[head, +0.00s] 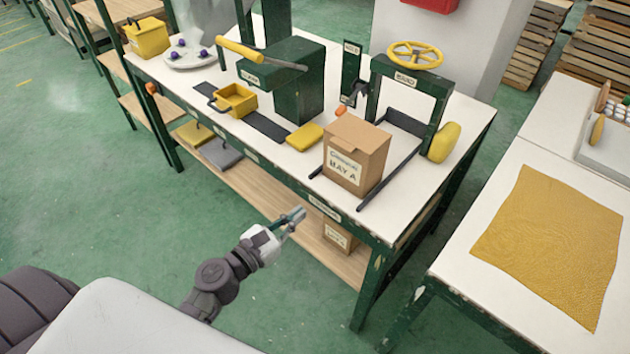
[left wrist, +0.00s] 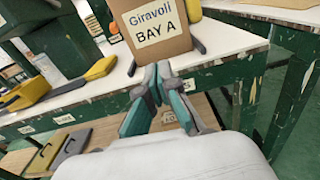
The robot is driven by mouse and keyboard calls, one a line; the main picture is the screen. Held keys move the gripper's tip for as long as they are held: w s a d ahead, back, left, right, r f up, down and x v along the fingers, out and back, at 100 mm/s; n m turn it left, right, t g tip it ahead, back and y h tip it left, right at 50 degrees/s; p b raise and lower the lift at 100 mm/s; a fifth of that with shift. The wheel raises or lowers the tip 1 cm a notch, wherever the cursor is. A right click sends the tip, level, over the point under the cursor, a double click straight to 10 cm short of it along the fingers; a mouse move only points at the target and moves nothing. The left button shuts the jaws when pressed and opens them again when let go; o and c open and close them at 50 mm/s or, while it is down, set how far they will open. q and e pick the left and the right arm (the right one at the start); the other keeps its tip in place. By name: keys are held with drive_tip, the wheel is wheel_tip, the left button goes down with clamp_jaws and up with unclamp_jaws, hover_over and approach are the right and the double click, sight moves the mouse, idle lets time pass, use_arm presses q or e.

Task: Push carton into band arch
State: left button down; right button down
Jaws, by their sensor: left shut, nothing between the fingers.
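The cardboard carton (head: 355,155) with a "BAY A" label stands upright on the white workbench, between two dark guide rails (head: 388,180) in front of the band arch. The band arch (head: 408,82) is a dark green frame labelled "BAND", with a yellow handwheel (head: 415,55) on top. My left gripper (head: 297,214) is shut and empty, in front of the bench's near edge and apart from the carton. In the left wrist view the shut fingertips (left wrist: 157,72) point at the carton's labelled face (left wrist: 155,25). My right gripper is not in view.
A green press (head: 290,85) with a yellow-handled lever stands left of the arch. A yellow pad (head: 304,136) and a yellow tray (head: 235,101) lie on the bench. Another carton (head: 340,236) sits on the lower shelf. A side table with a yellow mat (head: 550,245) stands right.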

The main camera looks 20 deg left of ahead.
use_arm(q)
drive_tip(key=r, duration=0.1)
drive_tip(key=p, duration=0.2)
approach(343, 172)
drive_tip(key=x, duration=0.7)
drive_tip(key=shift+w+d, duration=0.1)
drive_tip(key=shift+w, duration=0.1)
